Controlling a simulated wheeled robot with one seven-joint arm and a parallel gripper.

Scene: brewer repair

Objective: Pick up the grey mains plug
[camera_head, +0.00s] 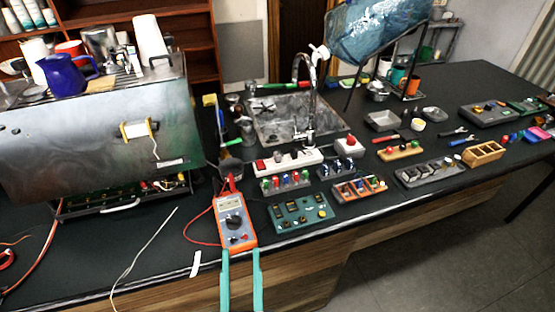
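I cannot make out a grey mains plug for certain. A dark grey piece (230,165) lies left of the white power strip (288,161), but it is too small to identify. A pale cord (145,248) lies across the bench below the steel brewer (95,125), and no plug shows clearly on it. My gripper (241,253) has two teal fingers rising from the bottom edge. They stand apart, with nothing visible held between them. Their tips appear at the near end of the orange multimeter (234,218); whether they touch it I cannot tell.
A sink (293,122) with a tap is behind the power strip. Trays of coloured parts, a teal board (301,210) and a wooden box (483,153) fill the right side. A white tag (195,264) lies near the front edge. The front left bench has some bare room.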

